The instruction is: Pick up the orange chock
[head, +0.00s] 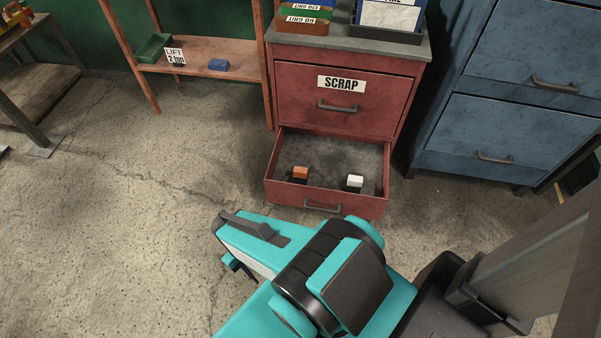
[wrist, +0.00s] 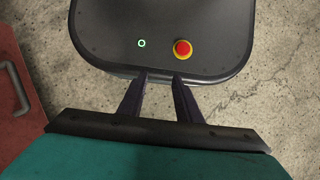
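The orange chock (head: 300,173) is a small block inside the open lower drawer (head: 325,200) of the red cabinet, toward the drawer's left side. It does not show in the wrist view. My gripper (wrist: 161,80) is open and empty in the wrist view, with its two dark fingers apart. It hangs over the dark top of my own base, which has a red button and a green light. In the head view my teal arm is in front of the drawer, and the fingers are mostly hidden.
A white block (head: 355,182) lies in the same drawer, to the right. The drawer above is shut and labelled SCRAP (head: 341,83). A blue cabinet (head: 510,120) stands at right. A shelf (head: 205,55) with a green tray and blue block stands at left.

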